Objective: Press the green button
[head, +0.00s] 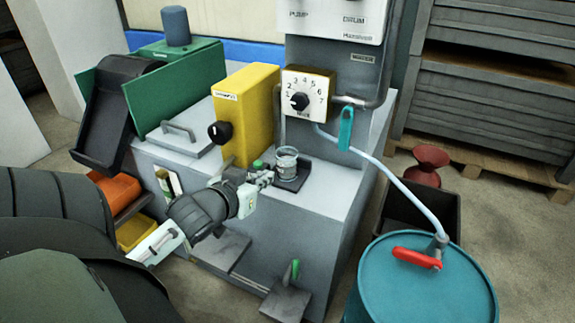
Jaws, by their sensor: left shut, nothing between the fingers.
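A small green button (258,164) shows on top of the grey machine, at the foot of the yellow box. My left gripper (267,178) is shut and empty, with its fingertips just in front of and slightly right of the green button in the picture. Whether it touches the button I cannot tell. The gripper partly hides the area around the button. My right gripper is not in view.
A glass jar (286,161) stands on a dark plate right beside my fingertips. The yellow box (246,110) with a black knob rises behind. A dial panel (306,95), a teal lever (346,128) and a teal drum (420,290) with a hose are to the right.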

